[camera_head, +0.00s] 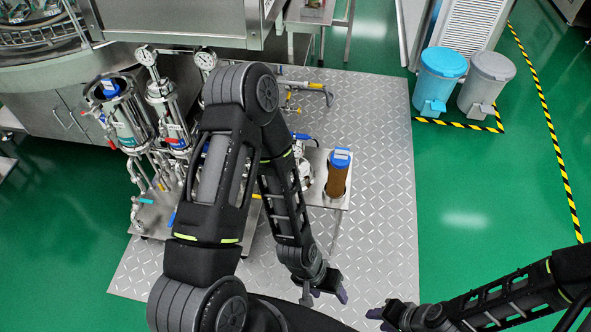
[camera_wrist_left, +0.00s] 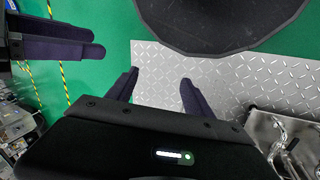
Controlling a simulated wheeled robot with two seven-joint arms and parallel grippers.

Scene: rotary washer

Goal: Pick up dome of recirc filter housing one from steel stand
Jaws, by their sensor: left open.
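My left gripper (camera_head: 326,296) hangs low at the front, open and empty. Its two dark fingers are spread apart in the left wrist view (camera_wrist_left: 157,80), above the plated floor. A steel stand (camera_head: 322,200) is behind it in the head view, partly hidden by my left arm. On it stands a brown cylinder with a blue cap (camera_head: 338,174). I cannot make out the dome for certain. My right gripper (camera_head: 379,319) is at the bottom, its fingers apart and empty, away from the stand.
Clear upright filter housings (camera_head: 130,122) with gauges and pipes stand at the left, partly behind my left arm. A blue bin (camera_head: 441,75) and a grey bin (camera_head: 487,80) stand at the back right. The diamond-plate floor (camera_head: 385,180) right of the stand is clear.

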